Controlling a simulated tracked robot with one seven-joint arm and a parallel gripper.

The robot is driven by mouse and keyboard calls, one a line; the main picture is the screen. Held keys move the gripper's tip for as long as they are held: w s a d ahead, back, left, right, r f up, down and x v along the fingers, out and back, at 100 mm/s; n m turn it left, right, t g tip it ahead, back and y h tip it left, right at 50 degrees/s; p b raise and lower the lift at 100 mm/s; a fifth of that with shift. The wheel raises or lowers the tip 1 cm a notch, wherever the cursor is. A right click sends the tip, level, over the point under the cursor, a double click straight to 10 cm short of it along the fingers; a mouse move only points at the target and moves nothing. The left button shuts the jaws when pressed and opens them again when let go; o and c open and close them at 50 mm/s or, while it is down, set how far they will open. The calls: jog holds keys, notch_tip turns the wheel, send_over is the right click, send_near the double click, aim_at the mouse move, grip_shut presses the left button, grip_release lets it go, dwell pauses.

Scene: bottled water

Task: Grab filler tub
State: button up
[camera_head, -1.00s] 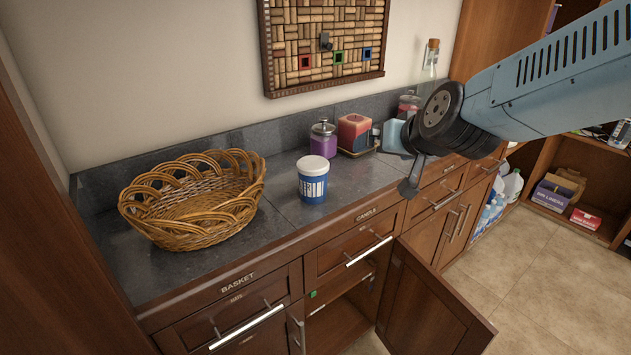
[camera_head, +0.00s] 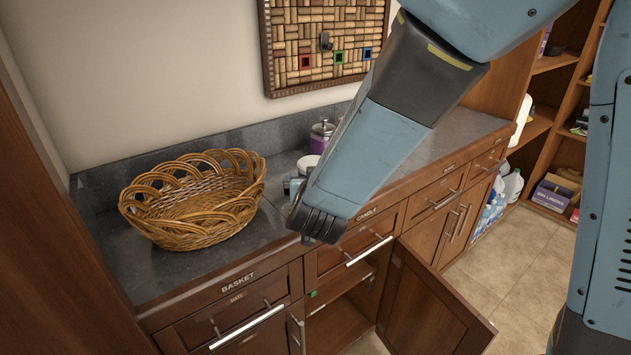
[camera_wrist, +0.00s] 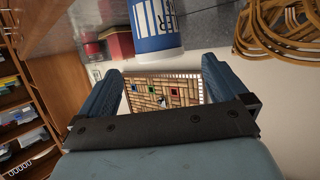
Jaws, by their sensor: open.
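The filler tub is a small white and blue tub with a white lid. In the head view only part of its lid (camera_head: 308,162) shows, with my arm hiding the rest. In the wrist view, which is upside down, the tub (camera_wrist: 155,28) hangs from the top edge, with blue lettering on its label. My gripper (camera_wrist: 162,88) is open and empty, its two blue fingers spread below the tub in that picture. The tub lies ahead of the gap, and I see no contact. In the head view my gripper (camera_head: 292,187) is partly hidden at the counter's front edge.
A wicker basket (camera_head: 192,205) stands on the grey counter (camera_head: 150,268) left of the tub. A purple jar (camera_head: 321,136) stands behind it. A cabinet door (camera_head: 430,305) hangs open below. A cork board (camera_head: 325,50) is on the wall.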

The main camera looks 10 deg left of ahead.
aim_at(306, 161)
jog(key=x, duration=1.1)
jog(key=shift+w+d+f, duration=0.1)
jog(key=shift+w+f, duration=0.05)
jog(key=shift+w, duration=0.1)
jog(key=c, duration=1.7)
